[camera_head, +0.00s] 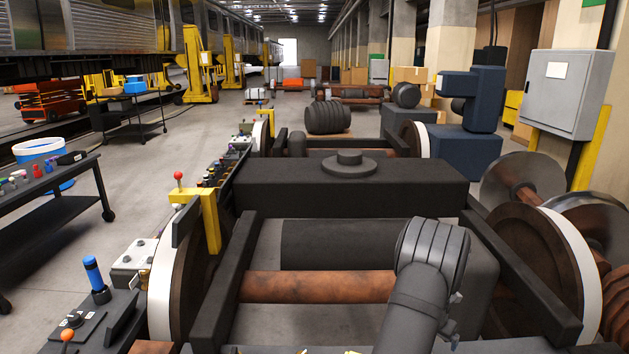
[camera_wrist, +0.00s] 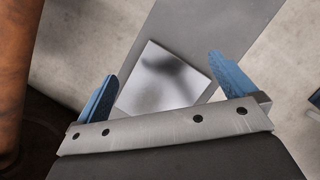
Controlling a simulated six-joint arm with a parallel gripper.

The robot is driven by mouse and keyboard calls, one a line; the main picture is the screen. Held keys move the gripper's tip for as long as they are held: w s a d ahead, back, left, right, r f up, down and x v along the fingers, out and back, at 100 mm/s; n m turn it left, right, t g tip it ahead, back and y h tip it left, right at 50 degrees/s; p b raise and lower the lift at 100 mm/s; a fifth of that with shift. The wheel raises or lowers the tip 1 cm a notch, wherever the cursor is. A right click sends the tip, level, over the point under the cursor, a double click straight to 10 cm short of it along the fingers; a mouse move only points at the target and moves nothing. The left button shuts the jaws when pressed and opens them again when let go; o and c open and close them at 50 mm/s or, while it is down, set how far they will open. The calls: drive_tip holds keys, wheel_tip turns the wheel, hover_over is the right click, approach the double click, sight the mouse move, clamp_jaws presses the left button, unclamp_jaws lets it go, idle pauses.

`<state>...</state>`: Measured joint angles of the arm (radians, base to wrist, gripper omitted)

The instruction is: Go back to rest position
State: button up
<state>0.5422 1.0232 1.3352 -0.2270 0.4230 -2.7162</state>
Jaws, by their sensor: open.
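My gripper (camera_wrist: 164,66) shows in the wrist view with its two blue fingers spread wide apart. It is open and nothing is held between the fingers. Beyond the fingers, a square shiny metal plate (camera_wrist: 160,90) lies on or over a grey strip (camera_wrist: 195,25); I cannot tell whether they touch. A rusty brown cylinder (camera_wrist: 12,75) stands at the left of the wrist view. In the head view, dark grey links of my arm rise at the lower right, over the bogie (camera_head: 280,188). My gripper cannot be made out there.
The bogie has a rusty axle (camera_head: 318,287) and large wheels (camera_head: 540,265). A tool cart (camera_head: 60,205) is at left and a grey cabinet (camera_head: 568,90) at right. Yellow lifting columns (camera_head: 197,65) stand farther back. The floor (camera_head: 150,190) between cart and bogie is clear.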

drive_tip(key=shift+w+d+r, duration=0.1)
drive_tip(key=shift+d+r, duration=0.1)
drive_tip(key=shift+d, duration=0.4)
drive_tip(key=shift+w+d+r, duration=0.1)
drive_tip(key=shift+d+r, duration=0.05)
drive_tip(key=shift+d, duration=0.45)
